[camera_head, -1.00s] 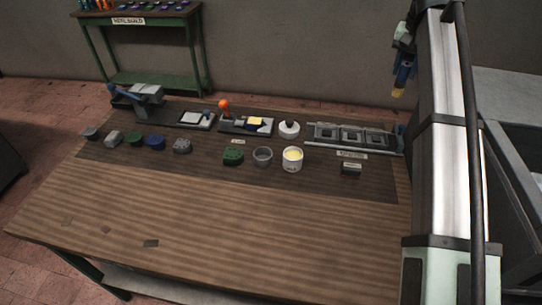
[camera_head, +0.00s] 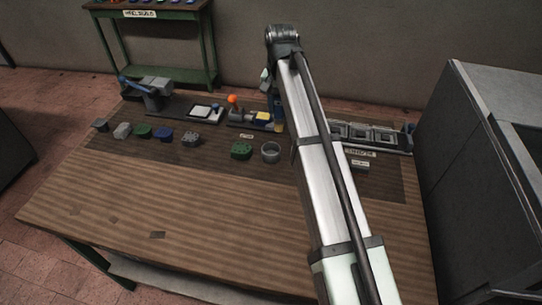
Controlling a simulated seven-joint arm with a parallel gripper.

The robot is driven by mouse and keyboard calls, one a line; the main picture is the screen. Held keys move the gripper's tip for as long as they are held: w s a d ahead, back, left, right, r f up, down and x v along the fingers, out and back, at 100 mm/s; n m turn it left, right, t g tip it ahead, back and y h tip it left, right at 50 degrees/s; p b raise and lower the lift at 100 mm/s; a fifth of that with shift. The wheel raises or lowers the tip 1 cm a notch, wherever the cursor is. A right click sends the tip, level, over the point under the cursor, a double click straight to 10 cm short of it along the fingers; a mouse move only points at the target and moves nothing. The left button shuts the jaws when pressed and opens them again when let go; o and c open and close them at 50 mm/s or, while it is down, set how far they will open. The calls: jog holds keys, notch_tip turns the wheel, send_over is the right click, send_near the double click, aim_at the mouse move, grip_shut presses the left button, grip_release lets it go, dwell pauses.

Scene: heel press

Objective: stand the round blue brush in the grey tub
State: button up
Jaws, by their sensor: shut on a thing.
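My gripper (camera_head: 272,88) is up over the back middle of the table, partly hidden by my own arm. It is shut on the round blue brush (camera_head: 277,103), whose blue body hangs down with a yellowish tip below. The brush is small here and its exact tilt is hard to tell. The grey tub (camera_head: 271,159) stands upright on the dark mat, in front of the brush in the picture and just left of my arm. It looks empty.
A green block (camera_head: 241,150) stands left of the tub. An orange-knobbed press (camera_head: 233,100) and yellow pad (camera_head: 262,117) are close behind. Several small blocks line the left. A grey rack (camera_head: 372,135) is at right. The front table (camera_head: 190,215) is mostly clear.

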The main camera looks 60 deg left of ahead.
jog(key=shift+s+a+f, duration=0.15)
jog(key=shift+s+f, duration=0.25)
jog(key=shift+f, duration=1.45)
jog(key=shift+s+a+f, duration=0.15)
jog(key=shift+s+f, duration=0.2)
jog(key=shift+f, duration=1.45)
jog(key=shift+s+a+f, duration=0.15)
jog(key=shift+s+f, duration=0.25)
jog(key=shift+f, duration=1.45)
jog(key=shift+f, duration=0.15)
jog(key=o, duration=1)
jog(key=shift+o, duration=0.2)
notch_tip(320, 180, up, 12)
jog(key=shift+o, duration=0.3)
